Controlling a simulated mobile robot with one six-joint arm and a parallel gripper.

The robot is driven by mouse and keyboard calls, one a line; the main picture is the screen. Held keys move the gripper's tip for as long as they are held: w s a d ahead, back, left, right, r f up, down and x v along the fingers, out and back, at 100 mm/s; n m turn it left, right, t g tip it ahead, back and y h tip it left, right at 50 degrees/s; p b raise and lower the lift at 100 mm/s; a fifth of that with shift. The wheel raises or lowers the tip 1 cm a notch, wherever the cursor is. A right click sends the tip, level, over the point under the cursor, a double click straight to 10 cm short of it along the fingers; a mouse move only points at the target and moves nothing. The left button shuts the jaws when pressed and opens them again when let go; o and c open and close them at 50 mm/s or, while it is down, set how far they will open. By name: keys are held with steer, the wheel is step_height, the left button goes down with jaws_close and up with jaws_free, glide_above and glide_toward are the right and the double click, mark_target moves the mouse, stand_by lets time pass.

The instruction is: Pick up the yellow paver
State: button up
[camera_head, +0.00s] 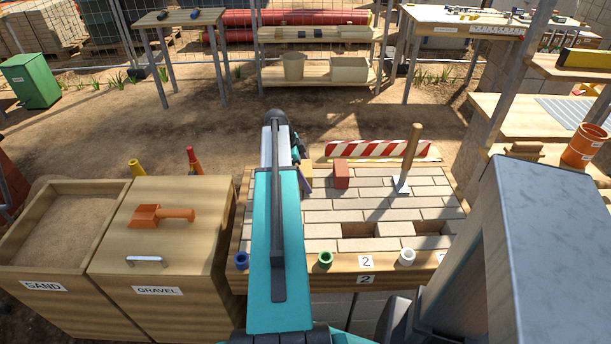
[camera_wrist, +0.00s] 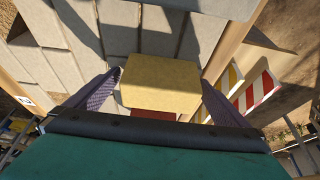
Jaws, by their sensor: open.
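The yellow paver (camera_wrist: 162,80) is a plain yellow block in the middle of the wrist view. My gripper (camera_wrist: 161,86) is open, with one dark finger on each side of the paver. A narrow gap shows on each side, and I cannot tell how far down the fingers reach. In the head view my arm hides most of the yellow paver (camera_head: 306,170); only a small piece shows. A red paver (camera_head: 341,174) sits just right of it on the paved bench, and a red strip (camera_wrist: 152,114) shows below the yellow paver in the wrist view.
A mallet (camera_head: 408,160) stands on the paving (camera_head: 320,216), which has two gaps near the front. A red-white striped bar (camera_head: 377,149) and a yellow strip lie along the back. An orange scoop (camera_head: 160,214) rests on the gravel bin (camera_head: 190,260) at left.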

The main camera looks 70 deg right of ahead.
mark_target(307, 168)
steer(key=shift+c, duration=0.4)
steer(key=c, duration=1.5)
steer(key=shift+r, duration=0.2)
steer(key=shift+r, duration=0.75)
steer(key=shift+r+b, duration=0.3)
steer(key=shift+r, duration=0.6)
steer(key=shift+s+a+r+b, duration=0.25)
steer(key=shift+s+a, duration=1.4)
steer(key=shift+a, duration=0.45)
steer(key=shift+s+a+r+b, duration=0.25)
steer(key=shift+s+a, duration=1.35)
steer(key=shift+a, duration=0.5)
steer(key=shift+s+a+r+b, duration=0.25)
steer(key=shift+s+a, duration=1.4)
steer(key=shift+a, duration=0.45)
